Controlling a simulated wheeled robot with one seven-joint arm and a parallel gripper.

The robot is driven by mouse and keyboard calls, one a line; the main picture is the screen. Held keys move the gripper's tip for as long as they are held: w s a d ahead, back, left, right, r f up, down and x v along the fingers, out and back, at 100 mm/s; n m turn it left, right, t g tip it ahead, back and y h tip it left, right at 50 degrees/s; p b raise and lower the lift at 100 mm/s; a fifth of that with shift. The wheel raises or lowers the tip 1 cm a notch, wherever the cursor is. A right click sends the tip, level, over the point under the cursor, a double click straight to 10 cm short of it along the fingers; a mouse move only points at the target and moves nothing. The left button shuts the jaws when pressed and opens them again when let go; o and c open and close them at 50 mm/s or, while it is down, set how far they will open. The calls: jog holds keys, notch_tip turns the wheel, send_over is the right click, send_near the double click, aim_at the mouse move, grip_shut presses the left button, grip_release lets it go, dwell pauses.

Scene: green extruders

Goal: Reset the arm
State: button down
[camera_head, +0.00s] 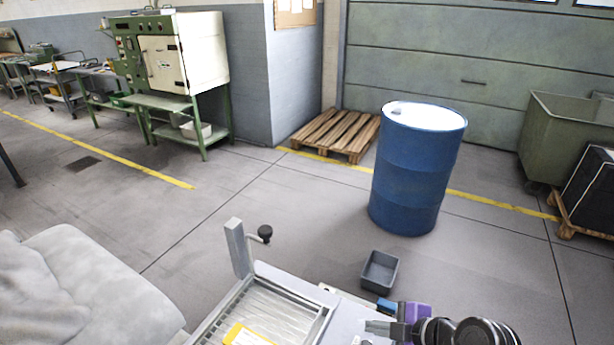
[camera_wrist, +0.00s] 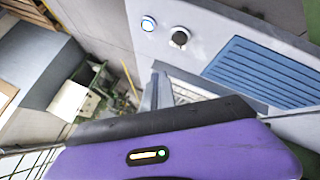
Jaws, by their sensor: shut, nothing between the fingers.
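My gripper (camera_head: 372,327) is at the bottom right of the head view, over the grey machine close to my body. Its fingers are grey, point left, and are shut and empty. Part of my arm with a purple section shows to their right.
A grey machine with a tray (camera_head: 275,310) and crank (camera_head: 262,235) stands just in front. A grey bin (camera_head: 379,272), blue barrel (camera_head: 410,180) and wooden pallet (camera_head: 335,133) lie beyond. A white cushioned shape (camera_head: 90,285) is at left. Open floor lies between.

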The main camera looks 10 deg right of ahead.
jog(key=shift+w+m, duration=0.2)
jog(key=shift+m, duration=0.1)
jog(key=w+d+r+m+t+h, duration=0.2)
jog(key=w+d+r+m+t, duration=0.2)
jog(key=m, duration=0.1)
jog(key=s+d+r+m+t+h, duration=0.3)
jog(key=s+m, duration=0.3)
jog(key=s+a+r+m, duration=0.1)
jog(key=s+a, duration=0.1)
jog(key=s, duration=0.8)
jog(key=s+a+r+m, duration=0.1)
jog(key=s+a+m, duration=0.1)
jog(key=s, duration=0.9)
jog(key=s+a+r+m, duration=0.1)
jog(key=s+a+r, duration=0.1)
jog(key=s, duration=0.9)
jog(key=shift+a, duration=0.85)
